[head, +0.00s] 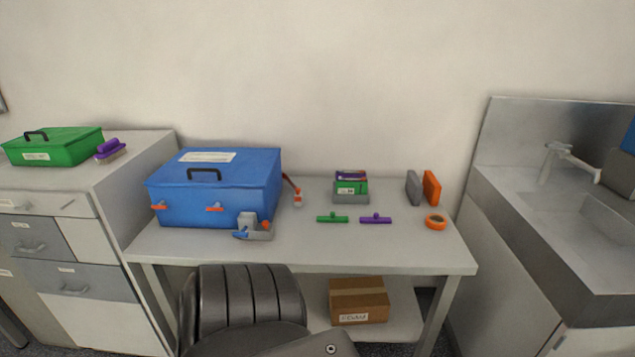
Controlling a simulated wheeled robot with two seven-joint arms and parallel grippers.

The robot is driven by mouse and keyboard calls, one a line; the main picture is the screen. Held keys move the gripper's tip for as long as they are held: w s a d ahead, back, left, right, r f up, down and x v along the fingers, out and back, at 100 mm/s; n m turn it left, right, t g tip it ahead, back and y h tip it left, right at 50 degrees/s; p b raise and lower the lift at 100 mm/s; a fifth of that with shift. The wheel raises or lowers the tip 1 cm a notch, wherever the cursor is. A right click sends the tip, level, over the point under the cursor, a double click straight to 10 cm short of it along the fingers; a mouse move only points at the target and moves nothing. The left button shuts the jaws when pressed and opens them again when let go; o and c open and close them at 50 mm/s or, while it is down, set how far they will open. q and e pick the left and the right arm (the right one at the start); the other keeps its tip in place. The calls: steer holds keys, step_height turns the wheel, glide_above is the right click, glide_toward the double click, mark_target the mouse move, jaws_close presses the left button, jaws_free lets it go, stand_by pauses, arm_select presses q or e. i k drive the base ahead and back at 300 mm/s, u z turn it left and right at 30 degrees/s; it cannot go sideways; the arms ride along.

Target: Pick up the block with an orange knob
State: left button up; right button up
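A small grey block (248,218) is on the white table, close to the front right corner of the blue box. A small orange knob (266,225) shows at its right side. A low grey piece with a blue end (241,234) lies at its foot. I cannot tell whether these parts are joined. Neither of my grippers is in view.
The blue box (220,200) stands directly behind the block on the table (330,248). Green (333,219) and purple (376,219) handled pieces and an orange tape roll (436,222) lie to the right. The table's front middle is clear.

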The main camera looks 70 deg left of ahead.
mark_target(298, 197)
steer(key=u, duration=0.35)
steer(key=i, duration=1.05)
steer(key=u, duration=1.75)
steer(key=i, duration=0.95)
steer(key=u, duration=0.85)
